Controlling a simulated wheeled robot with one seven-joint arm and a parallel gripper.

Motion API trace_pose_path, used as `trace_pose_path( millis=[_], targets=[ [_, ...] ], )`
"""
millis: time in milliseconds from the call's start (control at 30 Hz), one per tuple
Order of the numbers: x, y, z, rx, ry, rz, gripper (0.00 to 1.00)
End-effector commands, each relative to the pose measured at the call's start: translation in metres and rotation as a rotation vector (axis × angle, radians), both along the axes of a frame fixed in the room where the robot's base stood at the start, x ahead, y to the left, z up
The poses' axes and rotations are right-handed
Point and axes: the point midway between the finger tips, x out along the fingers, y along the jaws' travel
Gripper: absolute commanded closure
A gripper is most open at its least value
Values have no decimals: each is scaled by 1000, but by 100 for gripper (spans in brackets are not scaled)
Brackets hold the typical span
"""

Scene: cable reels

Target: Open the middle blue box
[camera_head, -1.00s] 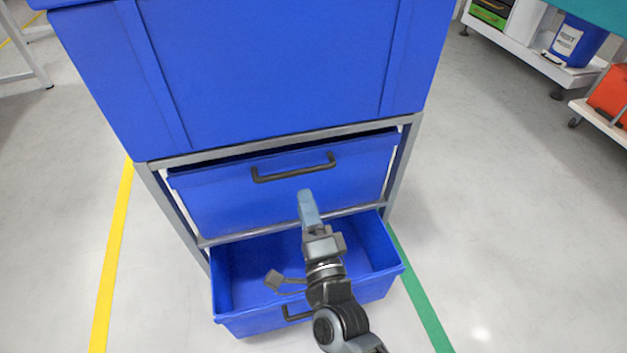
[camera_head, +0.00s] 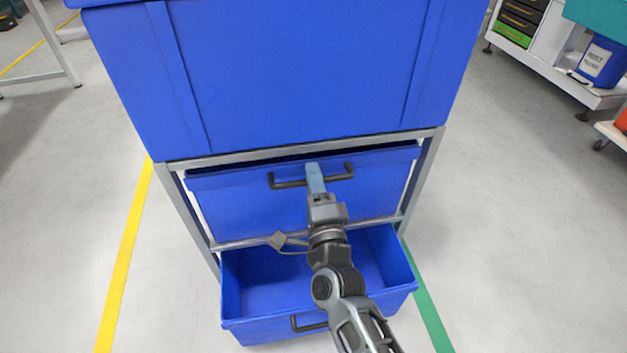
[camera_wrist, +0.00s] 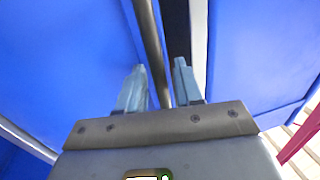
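The middle blue box (camera_head: 240,208) sits in the grey frame as a drawer, its front close to the frame. Its dark bar handle (camera_head: 289,184) is at the top of the front. My gripper (camera_head: 315,172) is at the middle of this handle and covers part of it. In the wrist view, the gripper (camera_wrist: 160,82) has its two fingers apart, with the handle bar (camera_wrist: 153,45) running between them. The gripper looks open around the bar, with no firm grip visible.
The lower blue box (camera_head: 240,295) is pulled out below, under my arm, and looks empty. A large blue bin (camera_head: 310,75) stands above in the grey frame (camera_head: 185,205). Shelving (camera_head: 550,70) is at the far right.

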Motion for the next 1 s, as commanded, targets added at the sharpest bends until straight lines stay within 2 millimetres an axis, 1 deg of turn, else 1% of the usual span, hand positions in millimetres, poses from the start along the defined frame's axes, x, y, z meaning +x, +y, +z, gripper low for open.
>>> trace_pose_path(
  millis=[33, 367, 800, 1000],
  targets=[
    [0, 0, 0, 0, 0, 0, 69],
    [0, 0, 0, 0, 0, 0, 100],
    [0, 0, 0, 0, 1, 0, 100],
    [-7, -2, 0, 0, 1, 0, 100]
  ],
)
